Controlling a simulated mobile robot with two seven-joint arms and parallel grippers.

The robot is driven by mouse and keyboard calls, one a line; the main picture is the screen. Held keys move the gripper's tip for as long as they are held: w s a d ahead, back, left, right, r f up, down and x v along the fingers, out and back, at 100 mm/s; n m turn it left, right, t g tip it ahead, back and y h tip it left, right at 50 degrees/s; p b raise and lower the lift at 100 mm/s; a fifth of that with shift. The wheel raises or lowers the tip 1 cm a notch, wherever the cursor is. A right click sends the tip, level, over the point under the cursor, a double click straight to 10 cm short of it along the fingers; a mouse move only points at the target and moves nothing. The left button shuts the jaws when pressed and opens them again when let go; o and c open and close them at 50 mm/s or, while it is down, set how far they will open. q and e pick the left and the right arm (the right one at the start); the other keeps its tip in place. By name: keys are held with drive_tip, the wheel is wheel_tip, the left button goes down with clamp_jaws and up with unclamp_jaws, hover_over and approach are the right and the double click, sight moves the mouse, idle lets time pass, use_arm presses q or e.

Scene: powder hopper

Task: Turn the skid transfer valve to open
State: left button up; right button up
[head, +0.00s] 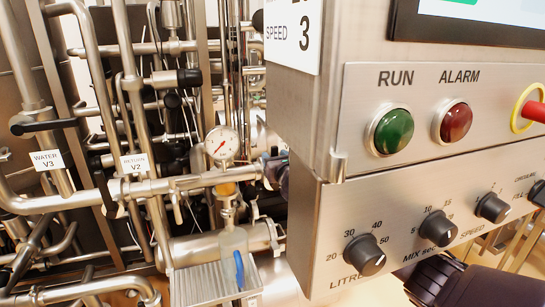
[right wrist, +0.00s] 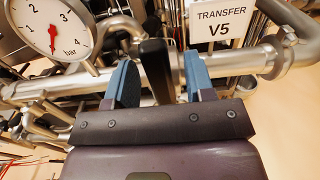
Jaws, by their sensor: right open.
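The transfer valve's black lever handle (right wrist: 155,68) shows in the right wrist view, below and left of the "TRANSFER V5" label (right wrist: 219,23). It stands across the steel pipe (right wrist: 226,62). My right gripper (right wrist: 160,80) is open, with one blue finger on each side of the handle; I cannot tell whether either finger touches it. In the head view the right gripper (head: 277,168) is at the pipe's end, partly hidden behind the control box. The valve handle cannot be made out there. My left gripper is not in view.
The steel control box (head: 420,190) with lamps and knobs fills the right, close to my right arm. A pressure gauge (head: 222,143) stands on the pipe left of the gripper. Valves V2 (head: 135,163) and V3 (head: 47,160) and dense piping fill the left.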

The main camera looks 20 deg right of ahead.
drive_tip(key=shift+w, duration=1.2)
drive_tip(key=shift+c, duration=0.5)
clamp_jaws()
